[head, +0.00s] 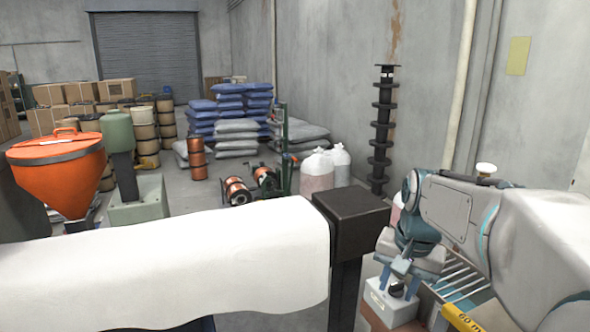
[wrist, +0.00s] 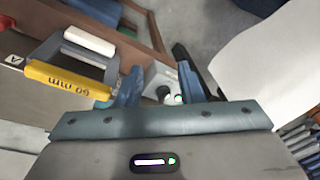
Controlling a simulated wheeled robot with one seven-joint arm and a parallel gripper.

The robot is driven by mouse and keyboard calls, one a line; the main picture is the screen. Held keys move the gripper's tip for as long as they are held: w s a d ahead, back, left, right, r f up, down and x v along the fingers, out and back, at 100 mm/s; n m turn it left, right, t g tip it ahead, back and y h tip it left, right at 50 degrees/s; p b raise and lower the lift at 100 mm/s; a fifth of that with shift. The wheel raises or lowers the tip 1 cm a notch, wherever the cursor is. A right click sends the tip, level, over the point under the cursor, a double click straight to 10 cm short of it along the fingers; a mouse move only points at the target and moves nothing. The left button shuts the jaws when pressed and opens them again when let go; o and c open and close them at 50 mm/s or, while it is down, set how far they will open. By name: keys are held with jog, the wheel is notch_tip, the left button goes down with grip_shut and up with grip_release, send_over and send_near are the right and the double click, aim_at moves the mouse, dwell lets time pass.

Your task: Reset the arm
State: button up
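My gripper (head: 396,284) points down at the right of the head view, at the end of my white and teal arm. In the wrist view my gripper's (wrist: 158,76) two blue fingers stand apart. A small white box (head: 381,307) with a dark round part sits just below the fingers in the head view. In the wrist view a white piece with round fittings (wrist: 161,82) shows between the fingers. I cannot tell whether the fingers touch it.
A yellow-handled "60 mm" tool (wrist: 72,82) lies left of the gripper in the wrist view. A slatted rack (head: 462,280) stands beneath my arm. A white sheet-covered form (head: 170,262) and a dark post (head: 349,222) stand left of it. An orange hopper (head: 58,168) stands far left.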

jog(key=s+a+f+n, duration=0.2)
jog(key=s+f+n, duration=0.1)
jog(key=s, duration=0.4)
jog(key=s+a+f+n+t, duration=0.1)
jog(key=s+a+f+n, duration=0.1)
jog(key=s, duration=0.5)
jog(key=shift+s+a+f+n+h, duration=0.3)
jog(key=shift+f+n, duration=0.3)
jog(key=shift+f, duration=0.35)
